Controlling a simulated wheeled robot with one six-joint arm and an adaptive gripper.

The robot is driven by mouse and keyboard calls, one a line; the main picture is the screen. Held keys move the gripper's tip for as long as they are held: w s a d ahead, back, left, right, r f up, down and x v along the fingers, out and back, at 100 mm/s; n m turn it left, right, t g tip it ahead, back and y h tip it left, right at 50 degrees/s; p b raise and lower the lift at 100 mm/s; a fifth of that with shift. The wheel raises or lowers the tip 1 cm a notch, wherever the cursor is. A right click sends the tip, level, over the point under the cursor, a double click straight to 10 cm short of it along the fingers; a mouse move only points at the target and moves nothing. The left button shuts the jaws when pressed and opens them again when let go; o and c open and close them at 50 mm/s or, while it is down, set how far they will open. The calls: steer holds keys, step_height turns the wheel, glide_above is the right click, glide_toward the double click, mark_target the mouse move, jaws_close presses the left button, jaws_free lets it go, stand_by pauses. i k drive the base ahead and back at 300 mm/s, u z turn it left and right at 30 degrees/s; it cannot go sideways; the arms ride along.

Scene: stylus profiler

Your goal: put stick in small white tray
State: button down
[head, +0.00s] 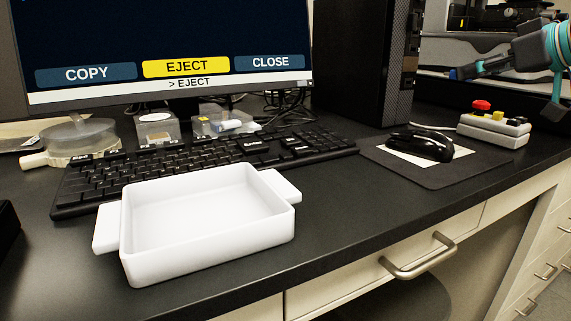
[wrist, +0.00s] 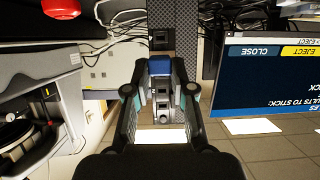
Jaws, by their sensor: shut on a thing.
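The small white tray (head: 200,212) sits on the dark counter at the front, in front of the keyboard. It has a handle at each end and is empty. My gripper (head: 474,70) is in the air at the upper right of the head view, well apart from the tray. In the wrist view my gripper (wrist: 162,94) is shut on the stick (wrist: 160,69), a small piece with a blue end and a dark grey body between the fingertips. In the head view only a small blue bit of the stick (head: 453,74) shows.
A monitor (head: 170,45) with an EJECT button stands behind the keyboard (head: 200,165). A black computer tower (head: 365,60), a mouse (head: 422,145) on a pad and a control box with a red button (head: 494,128) are to the right. The counter right of the tray is clear.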

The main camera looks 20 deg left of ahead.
mark_target(216, 219)
steer(key=u, duration=2.9)
steer(key=k, duration=0.95)
steer(key=z, duration=1.1)
